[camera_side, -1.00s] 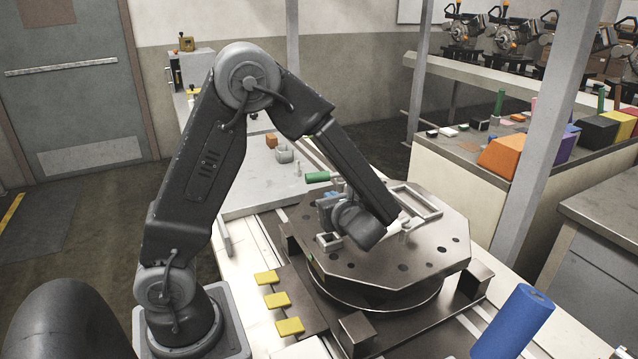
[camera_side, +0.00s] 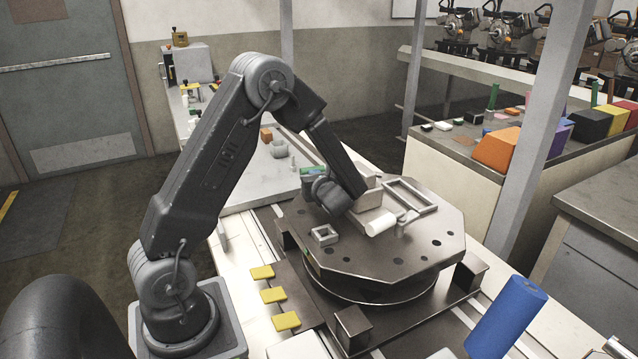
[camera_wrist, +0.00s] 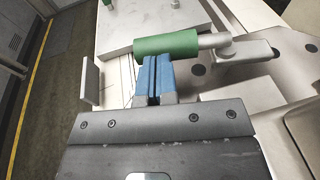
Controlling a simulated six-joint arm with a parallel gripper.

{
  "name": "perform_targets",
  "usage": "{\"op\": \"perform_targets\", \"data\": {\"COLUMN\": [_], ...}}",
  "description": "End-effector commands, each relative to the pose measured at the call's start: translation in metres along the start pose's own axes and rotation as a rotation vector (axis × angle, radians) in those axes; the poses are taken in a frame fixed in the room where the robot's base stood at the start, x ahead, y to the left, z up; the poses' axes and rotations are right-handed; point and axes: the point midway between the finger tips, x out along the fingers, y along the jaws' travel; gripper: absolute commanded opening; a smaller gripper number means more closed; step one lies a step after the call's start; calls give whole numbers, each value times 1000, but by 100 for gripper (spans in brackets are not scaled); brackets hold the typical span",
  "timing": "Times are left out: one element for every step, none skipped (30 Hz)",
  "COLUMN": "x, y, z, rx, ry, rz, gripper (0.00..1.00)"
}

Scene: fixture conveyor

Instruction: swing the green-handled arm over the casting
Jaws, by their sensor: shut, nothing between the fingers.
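The green handle (camera_wrist: 167,45) lies across the upper middle of the wrist view, with its grey metal arm (camera_wrist: 240,50) running right to a pivot end. My gripper (camera_wrist: 155,72) has its blue fingertips together, empty, right at the handle's near side; I cannot tell if they touch it. In the side view, the green handle (camera_side: 313,170) shows partly behind my wrist at the back of the octagonal plate (camera_side: 400,255). A pale block (camera_side: 370,200), possibly the casting, sits on the plate, partly hidden by my arm.
A rectangular frame (camera_side: 411,195) and a small square bracket (camera_side: 324,236) are also on the plate. Yellow pads (camera_side: 273,295) lie front left.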

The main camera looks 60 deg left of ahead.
Motion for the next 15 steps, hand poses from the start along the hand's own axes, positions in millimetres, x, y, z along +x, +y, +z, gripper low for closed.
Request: {"op": "perform_targets", "data": {"x": [4, 5, 6, 6, 7, 7, 7, 7, 7, 7, 6, 6, 6, 6, 7], "y": [0, 0, 0, 0, 0, 0, 0, 0, 0, 0, 0, 0, 0, 0, 0], "z": [0, 0, 0, 0, 0, 0, 0, 0, 0, 0, 0, 0, 0, 0, 0], "rx": [0, 0, 0, 0, 0, 0, 0, 0, 0, 0, 0, 0, 0, 0, 1], "ry": [0, 0, 0, 1, 1, 1, 1, 1, 1, 1, 1, 1, 1, 1, 1], "rz": [1, 1, 1, 1, 1, 0, 0, 0, 0, 0, 0, 0, 0, 0, -2], "gripper": [0, 0, 0, 0, 0, 0, 0, 0, 0, 0, 0, 0, 0, 0, 0]}}
